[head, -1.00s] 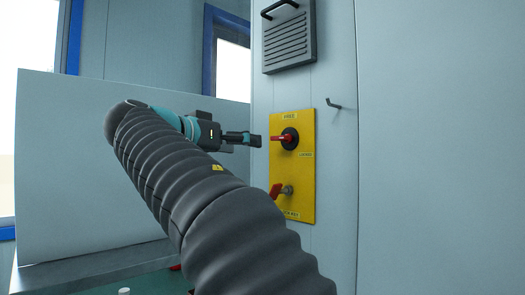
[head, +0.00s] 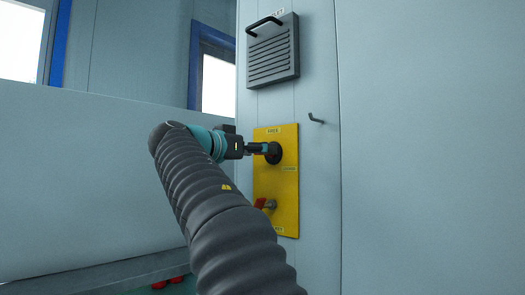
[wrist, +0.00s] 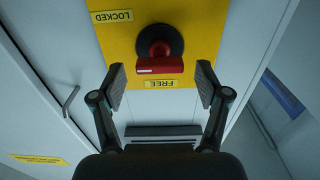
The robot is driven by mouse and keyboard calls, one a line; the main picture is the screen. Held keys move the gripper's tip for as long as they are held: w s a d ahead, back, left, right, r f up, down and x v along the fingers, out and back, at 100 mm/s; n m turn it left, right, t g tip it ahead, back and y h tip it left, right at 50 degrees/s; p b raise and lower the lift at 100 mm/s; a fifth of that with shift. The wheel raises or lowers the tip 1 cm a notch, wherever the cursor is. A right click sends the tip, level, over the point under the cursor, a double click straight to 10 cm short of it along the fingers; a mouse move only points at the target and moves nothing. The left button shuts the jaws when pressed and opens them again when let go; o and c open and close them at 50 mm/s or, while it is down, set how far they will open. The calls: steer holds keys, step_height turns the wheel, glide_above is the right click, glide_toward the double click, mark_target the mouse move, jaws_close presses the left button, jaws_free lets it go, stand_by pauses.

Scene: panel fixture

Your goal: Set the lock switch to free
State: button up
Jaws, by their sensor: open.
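The lock switch has a red handle (wrist: 160,66) on a dark round base (wrist: 160,42), on a yellow panel (head: 290,190). In the wrist view, the handle shows on the base's side facing the FREE label (wrist: 163,84). How far it turns toward that label or sticks out at me, I cannot tell. The LOCKED label (wrist: 112,16) is at upper left there. In the head view, the base (head: 274,153) shows and my gripper (head: 262,148) hides the handle. My open fingers (wrist: 161,82) stand left and right of the handle, with no contact visible.
A red-handled valve (head: 262,203) sits lower on the same panel. A grey louvred vent (head: 273,55) with a black handle is above it. A small hook (head: 316,119) sticks out of the wall to the right.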

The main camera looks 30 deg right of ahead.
steer(key=shift+x, duration=1)
steer(key=c, duration=1.2)
